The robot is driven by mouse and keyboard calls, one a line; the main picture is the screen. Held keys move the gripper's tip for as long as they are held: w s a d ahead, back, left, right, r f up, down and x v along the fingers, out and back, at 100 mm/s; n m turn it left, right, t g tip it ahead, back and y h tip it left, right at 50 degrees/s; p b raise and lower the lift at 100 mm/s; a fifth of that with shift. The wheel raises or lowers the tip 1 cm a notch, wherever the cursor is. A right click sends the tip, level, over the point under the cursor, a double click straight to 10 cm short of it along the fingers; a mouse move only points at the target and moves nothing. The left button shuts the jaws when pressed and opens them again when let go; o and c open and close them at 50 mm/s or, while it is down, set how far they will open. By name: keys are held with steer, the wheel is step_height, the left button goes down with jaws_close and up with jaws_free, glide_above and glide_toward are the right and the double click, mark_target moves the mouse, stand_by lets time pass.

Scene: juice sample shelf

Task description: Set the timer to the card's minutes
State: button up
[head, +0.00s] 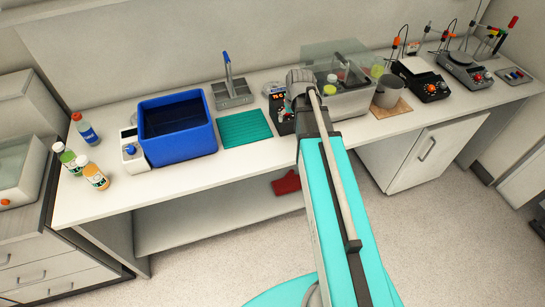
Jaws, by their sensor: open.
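My arm reaches from the bottom of the head view up to the counter. My gripper (288,116) is at its far end, small and partly hidden by my own wrist, over a black panel with a lit red display (279,97). The jaws are open, and I see nothing held between them. I cannot tell whether they touch the panel. The display is too small to read surely, and I cannot tell whether this panel is the timer. I cannot make out a card with minutes; my arm hides part of the counter.
A blue bin (148,139), teal mat (245,128) and grey holder (232,95) stand left of my arm. Several bottles (86,129) stand at far left. A metal bath (350,103), grey pot (388,91) and black hotplate devices (430,88) stand right. The front counter strip is mostly clear.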

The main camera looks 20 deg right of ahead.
steer(key=s+a+f+g+b, duration=0.2)
steer(key=s+a+f+b, duration=0.2)
steer(key=s+a, duration=0.5)
steer(key=shift+s+a+f+n, duration=0.4)
steer(key=shift+s+f, duration=0.1)
steer(key=shift+s, duration=0.25)
steer(key=shift+s+a+f+g+b, duration=0.15)
steer(key=shift+s+a+b, duration=0.1)
steer(key=shift+s, duration=0.15)
steer(key=shift+s+a+f+g+b, duration=0.1)
steer(key=shift+s+a+f+b, duration=0.15)
steer(key=shift+s, duration=0.2)
steer(key=shift+s+a+f+g+b, duration=0.1)
steer(key=shift+s+a, duration=0.2)
steer(key=shift+s, duration=0.1)
stand_by(0.3)
